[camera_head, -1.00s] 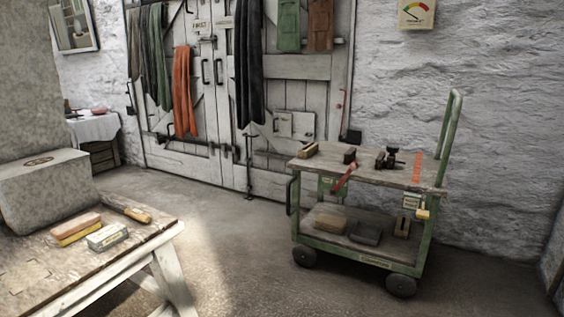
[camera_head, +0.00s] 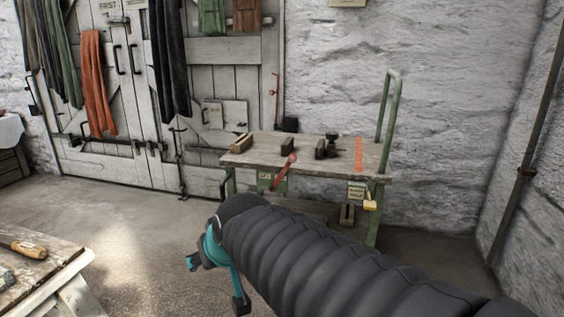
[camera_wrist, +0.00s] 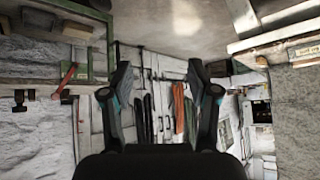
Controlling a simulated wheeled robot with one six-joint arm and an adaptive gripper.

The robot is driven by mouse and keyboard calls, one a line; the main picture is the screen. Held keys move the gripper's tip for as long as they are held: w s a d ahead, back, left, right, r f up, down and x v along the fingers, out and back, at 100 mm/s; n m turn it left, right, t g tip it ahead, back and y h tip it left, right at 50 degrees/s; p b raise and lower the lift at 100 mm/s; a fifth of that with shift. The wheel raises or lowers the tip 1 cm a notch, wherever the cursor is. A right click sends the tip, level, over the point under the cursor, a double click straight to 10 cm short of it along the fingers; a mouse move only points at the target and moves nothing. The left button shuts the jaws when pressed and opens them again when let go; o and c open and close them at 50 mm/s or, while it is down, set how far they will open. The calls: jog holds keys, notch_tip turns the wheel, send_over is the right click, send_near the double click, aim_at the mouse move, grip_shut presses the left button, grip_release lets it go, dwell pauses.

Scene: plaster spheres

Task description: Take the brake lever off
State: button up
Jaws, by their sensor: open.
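The brake lever (camera_head: 284,171) is a red bar slanting at the front edge of the green cart (camera_head: 307,155), beside a small green plate. It also shows at upper left in the wrist view (camera_wrist: 68,76), where the scene appears upside down. My gripper (camera_head: 216,284) has teal parts and is in front of the cart, lower in the picture and left of the lever, apart from it. In the wrist view my gripper (camera_wrist: 160,75) is open with nothing between its fingers. My dark sleeved arm hides much of the cart's lower part.
Dark clamp-like blocks and a wooden block (camera_head: 241,143) stand on the cart top. A yellow padlock (camera_head: 370,203) hangs at its right end. A workbench (camera_head: 40,270) with a chisel-like tool is at lower left. Open floor lies between bench and cart.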

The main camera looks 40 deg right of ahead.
jog(key=w+d+r+m+t+h+b, duration=0.1)
jog(key=w+d+t, duration=0.15)
jog(key=w, duration=0.45)
jog(key=w+d+r+t+b, duration=0.1)
jog(key=w+d, duration=0.2)
jog(key=w, duration=0.4)
jog(key=m+h+b, duration=0.3)
jog(key=m+h, duration=0.5)
jog(key=h, duration=0.5)
send_near(292, 161)
jog(key=x, duration=1.1)
jog(key=shift+w+d+r, duration=0.1)
jog(key=shift+w, duration=0.1)
grip_shut()
